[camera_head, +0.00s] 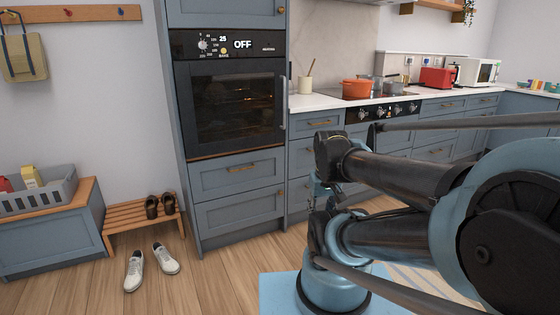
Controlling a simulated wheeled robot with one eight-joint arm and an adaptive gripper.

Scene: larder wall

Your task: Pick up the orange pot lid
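An orange pot (356,90) stands on the hob at the back, on the counter right of the oven. It is small in the view, and I cannot tell whether a separate orange lid lies on top of it. My arm fills the right foreground, folded, well in front of the counter and apart from the pot. The end of my arm around my gripper (318,195) is small and partly hidden by my own links. I cannot make out its fingers, or whether it holds anything.
Grey pans (388,84) stand beside the pot. A red toaster (437,78) and a white microwave (477,72) are further right. A utensil cup (305,85) is left. Shoes (150,265) lie on the floor by a wooden bench (135,215). Floor before the oven is clear.

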